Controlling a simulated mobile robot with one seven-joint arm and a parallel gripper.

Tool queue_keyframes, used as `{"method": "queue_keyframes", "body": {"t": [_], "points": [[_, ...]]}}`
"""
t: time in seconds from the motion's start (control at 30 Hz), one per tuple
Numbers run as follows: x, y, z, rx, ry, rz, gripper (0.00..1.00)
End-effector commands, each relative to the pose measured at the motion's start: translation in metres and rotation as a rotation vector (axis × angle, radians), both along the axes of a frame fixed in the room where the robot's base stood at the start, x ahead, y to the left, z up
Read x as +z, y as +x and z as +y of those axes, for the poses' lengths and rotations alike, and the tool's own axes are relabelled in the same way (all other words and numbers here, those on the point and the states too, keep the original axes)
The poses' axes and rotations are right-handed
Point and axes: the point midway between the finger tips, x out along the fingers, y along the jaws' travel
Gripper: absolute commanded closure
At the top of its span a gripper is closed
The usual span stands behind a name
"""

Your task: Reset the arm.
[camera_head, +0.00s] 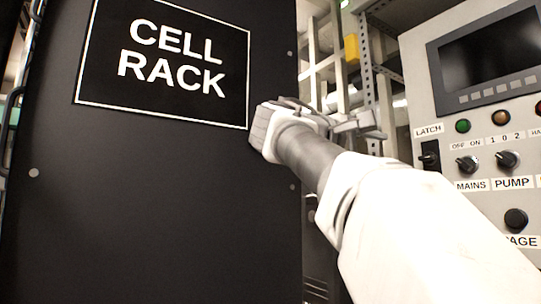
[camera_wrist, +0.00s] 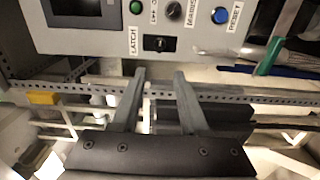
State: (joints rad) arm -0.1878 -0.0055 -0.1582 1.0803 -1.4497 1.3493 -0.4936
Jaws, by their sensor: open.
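My gripper (camera_head: 368,123) is at the end of my white and grey arm, in front of the black cell rack's right edge in the head view. In the wrist view my gripper (camera_wrist: 160,74) shows two grey fingers spread apart with nothing between them. The fingers point toward the grey control panel (camera_wrist: 90,38), with the black latch switch (camera_wrist: 158,44) just beyond their tips in the picture. A blue button labelled RESET (camera_wrist: 220,15) is above and to the right of the switch.
The black cabinet labelled CELL RACK (camera_head: 150,200) fills the left of the head view. The control panel (camera_head: 418,90) stands at the right, with lamps, knobs and a dark screen (camera_head: 490,50). Perforated metal framing (camera_head: 369,60) stands between them. A green object (camera_wrist: 268,58) shows at the wrist view's right.

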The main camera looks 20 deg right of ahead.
Motion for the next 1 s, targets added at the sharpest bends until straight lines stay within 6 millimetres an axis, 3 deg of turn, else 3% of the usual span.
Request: {"method": "queue_keyframes", "body": {"t": [0.27, 0.37, 0.43, 0.57, 0.73, 1.0], "points": [[-0.001, 0.0, 0.0, 0.003, 0.004, 0.001, 0.56], [-0.012, 0.001, -0.001, 0.029, 0.037, 0.007, 0.56], [-0.029, 0.003, 0.0, 0.066, 0.091, 0.013, 0.56], [-0.081, 0.005, 0.008, 0.166, 0.25, 0.026, 0.56], [-0.162, -0.006, 0.035, 0.275, 0.503, 0.028, 0.56], [-0.287, -0.05, 0.099, 0.345, 0.928, -0.004, 0.56]]}}
